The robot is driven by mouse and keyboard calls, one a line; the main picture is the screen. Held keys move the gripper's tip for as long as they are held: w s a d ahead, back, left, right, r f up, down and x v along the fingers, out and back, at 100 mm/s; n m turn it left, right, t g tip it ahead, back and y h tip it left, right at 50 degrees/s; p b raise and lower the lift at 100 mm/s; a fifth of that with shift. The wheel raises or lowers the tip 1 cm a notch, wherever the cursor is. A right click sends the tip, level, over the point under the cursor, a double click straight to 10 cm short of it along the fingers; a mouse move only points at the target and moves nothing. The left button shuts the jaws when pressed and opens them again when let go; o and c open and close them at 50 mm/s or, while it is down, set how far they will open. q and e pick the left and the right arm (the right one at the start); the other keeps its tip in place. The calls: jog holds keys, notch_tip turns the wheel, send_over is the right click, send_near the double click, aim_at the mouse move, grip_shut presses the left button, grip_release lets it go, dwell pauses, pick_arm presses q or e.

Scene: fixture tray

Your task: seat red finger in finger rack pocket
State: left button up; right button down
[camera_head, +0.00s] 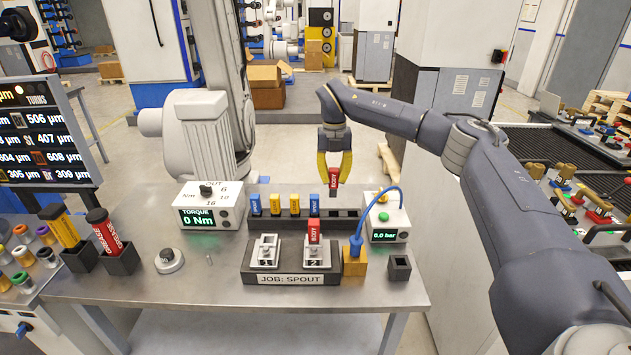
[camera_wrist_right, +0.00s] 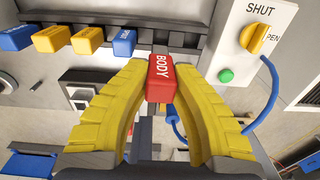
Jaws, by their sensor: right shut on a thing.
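My right gripper (camera_head: 334,172), with yellow fingers, is shut on a red finger (camera_head: 334,182) marked BODY and holds it above the right end of the finger rack (camera_head: 348,225). In the right wrist view the red finger (camera_wrist_right: 161,78) sits between the yellow fingertips. The dark rack holds a blue finger (camera_head: 256,204), two yellow fingers (camera_head: 285,204) and another blue finger (camera_head: 314,203); its right end shows no finger. A second red BODY finger (camera_head: 314,231) stands in the JOB: SPOUT fixture (camera_head: 290,279). My left gripper is not in view.
A white torque box (camera_head: 209,207) stands left of the rack. A white valve box (camera_head: 387,220) with a blue hose (camera_head: 398,190) stands close on its right. An orange block (camera_head: 355,262) and a small black socket (camera_head: 399,268) are in front.

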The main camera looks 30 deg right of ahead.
aim_at(335, 197)
jog(key=shift+s+d, duration=0.15)
jog(key=shift+d, duration=0.15)
jog(key=shift+f, duration=2.9)
jog(key=shift+a+f, duration=0.1)
jog(key=shift+f, duration=1.7)
jog(key=c, duration=1.1)
grip_release()
jog(key=shift+c, duration=0.2)
jog(key=r, duration=1.2)
jog(key=shift+w, duration=0.2)
